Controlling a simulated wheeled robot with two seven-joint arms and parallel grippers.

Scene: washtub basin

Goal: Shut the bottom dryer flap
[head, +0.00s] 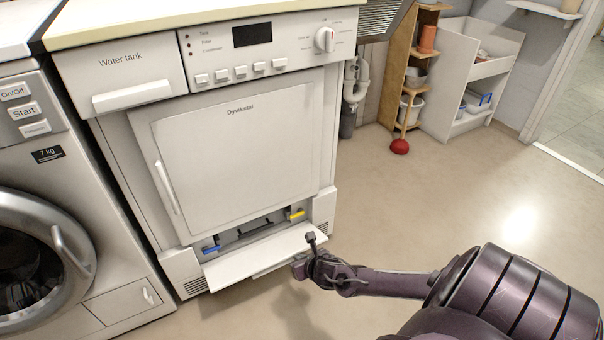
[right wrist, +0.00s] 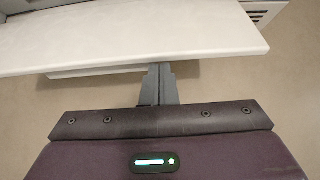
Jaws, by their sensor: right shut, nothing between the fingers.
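The bottom dryer flap (head: 262,258) is a white panel hinged open at the foot of the dryer (head: 238,150), tilted outward and downward. Behind it the lower compartment shows a blue latch (head: 211,246) and a yellow latch (head: 296,214). My right gripper (head: 311,240) is at the flap's right front corner, fingers closed and empty. In the right wrist view the shut fingers (right wrist: 158,84) reach to the near edge of the flap (right wrist: 130,40); I cannot tell whether they touch it. My left gripper is not in either view.
A washing machine (head: 60,200) stands close on the left. A wooden shelf (head: 399,70) and a white shelf unit (head: 465,85) stand at the back right, with a red plunger (head: 400,146) on the floor. The floor (head: 430,210) right of the dryer is mostly clear.

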